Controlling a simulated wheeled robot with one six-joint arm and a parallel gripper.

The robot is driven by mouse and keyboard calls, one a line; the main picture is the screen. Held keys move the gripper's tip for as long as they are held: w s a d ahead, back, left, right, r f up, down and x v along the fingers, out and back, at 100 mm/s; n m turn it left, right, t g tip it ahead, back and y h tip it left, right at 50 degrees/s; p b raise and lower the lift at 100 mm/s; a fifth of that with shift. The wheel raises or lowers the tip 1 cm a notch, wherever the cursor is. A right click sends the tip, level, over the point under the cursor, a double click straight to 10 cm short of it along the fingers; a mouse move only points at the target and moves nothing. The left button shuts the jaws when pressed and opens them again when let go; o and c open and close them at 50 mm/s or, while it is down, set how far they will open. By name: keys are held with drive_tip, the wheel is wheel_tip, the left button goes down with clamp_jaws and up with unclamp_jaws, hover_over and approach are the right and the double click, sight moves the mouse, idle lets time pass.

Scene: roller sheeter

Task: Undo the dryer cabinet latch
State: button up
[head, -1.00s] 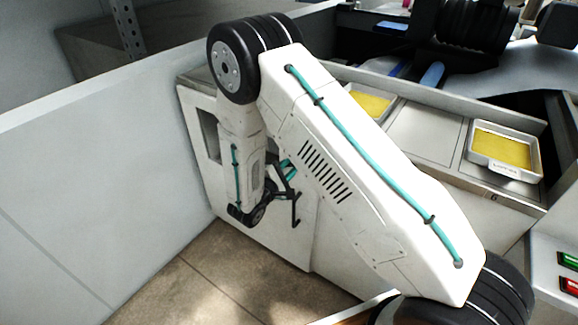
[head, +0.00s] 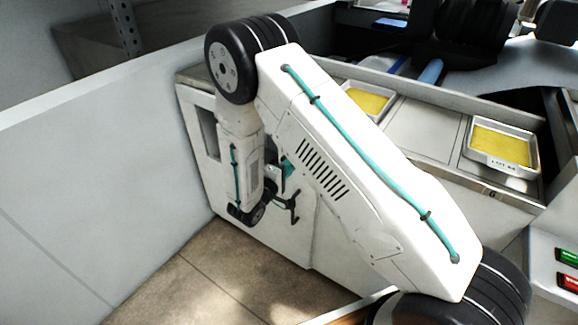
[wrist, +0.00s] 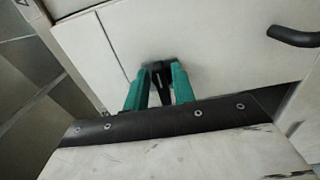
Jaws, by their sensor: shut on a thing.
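The dryer cabinet is a pale, low cabinet with a white front (head: 240,205), left of centre in the head view. My gripper (head: 288,172) is at this front, partly hidden by my own arm. In the wrist view, the teal fingers of my gripper (wrist: 158,72) are shut on a small dark piece, the latch (wrist: 157,76), against the white panel. The fingers hide most of the latch, so its exact angle cannot be told. A black bar handle (wrist: 294,38) is on the panel, right of the fingers and apart from them. It also shows just below my gripper in the head view (head: 292,208).
Metal trays with yellow contents (head: 500,147) sit on the counter at right. A control panel with green and red buttons (head: 568,270) is at the right edge. A pale wall (head: 100,180) stands close on the left. The tiled floor (head: 215,275) before the cabinet is clear.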

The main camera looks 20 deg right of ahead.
idle(0.3)
drive_tip(key=o, duration=0.7)
drive_tip(key=shift+v, duration=3.95)
drive_tip(key=shift+d, duration=0.1)
